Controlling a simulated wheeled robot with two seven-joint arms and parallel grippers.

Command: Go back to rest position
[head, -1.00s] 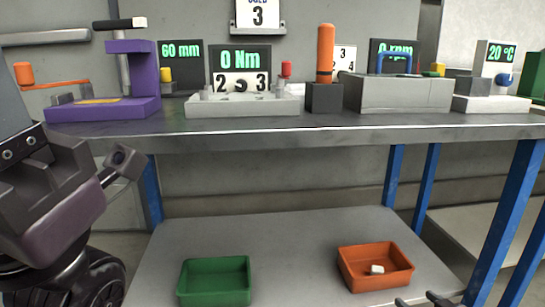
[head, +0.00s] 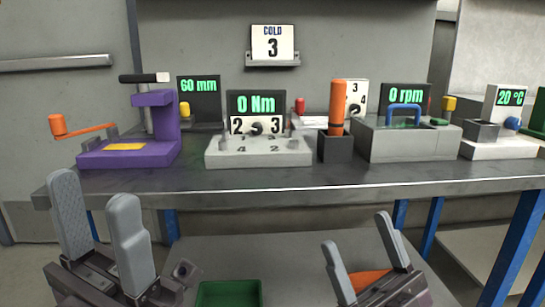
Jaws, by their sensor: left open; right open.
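My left gripper (head: 98,225) is at the lower left, in front of the table's front edge, with its two grey fingers pointing up and apart. It is open and empty. My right gripper (head: 362,255) is at the lower right, below the table edge. Its fingers are spread and nothing is held between them. Behind its fingers part of the orange bin (head: 370,279) shows; the rest of the bin is hidden.
The table (head: 330,181) holds a purple press (head: 155,130), a white dial block (head: 258,152), an orange-handled tool in a dark holder (head: 335,148), a grey box with a blue handle (head: 410,140) and a white temperature unit (head: 498,148). A green bin (head: 229,293) is on the lower shelf (head: 290,250).

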